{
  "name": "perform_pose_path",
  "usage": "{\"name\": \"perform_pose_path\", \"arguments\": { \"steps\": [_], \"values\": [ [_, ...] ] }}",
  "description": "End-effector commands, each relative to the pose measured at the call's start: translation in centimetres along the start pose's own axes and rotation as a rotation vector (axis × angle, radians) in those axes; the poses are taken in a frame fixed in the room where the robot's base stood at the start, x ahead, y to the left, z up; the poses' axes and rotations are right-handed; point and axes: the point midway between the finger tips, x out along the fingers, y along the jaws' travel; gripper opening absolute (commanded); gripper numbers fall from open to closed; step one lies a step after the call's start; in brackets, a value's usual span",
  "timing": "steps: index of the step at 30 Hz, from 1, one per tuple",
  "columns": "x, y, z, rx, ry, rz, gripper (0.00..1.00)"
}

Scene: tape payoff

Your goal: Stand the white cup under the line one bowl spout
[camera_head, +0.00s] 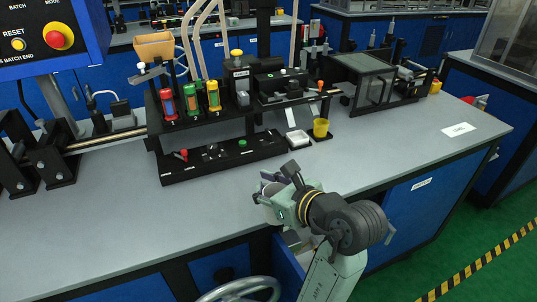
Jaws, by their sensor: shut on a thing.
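My gripper (276,181) is at the bench's front edge, low in the middle of the view. It is shut on a small pale thing, which looks like the white cup (268,177). The fingers and wrist hide most of it, so its shape and tilt are unclear. I cannot tell for sure which part is the line one bowl spout.
The black rig (222,155) holds red, green and yellow canisters (190,101). A glass-sided box (376,80) stands to its right. The grey bench top (400,140) is clear at front right. A blue control box (50,38) stands at upper left.

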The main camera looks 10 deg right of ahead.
Motion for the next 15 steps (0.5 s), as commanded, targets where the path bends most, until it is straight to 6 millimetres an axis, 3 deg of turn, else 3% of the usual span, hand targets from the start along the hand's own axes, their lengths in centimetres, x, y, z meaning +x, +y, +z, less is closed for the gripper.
{"name": "perform_pose_path", "arguments": {
  "steps": [5,15],
  "values": [
    [0.9,-0.3,0.6,0.004,-0.001,-0.006,0.00],
    [9.4,-0.5,3.1,0.002,0.000,-0.003,0.00]
  ]
}}
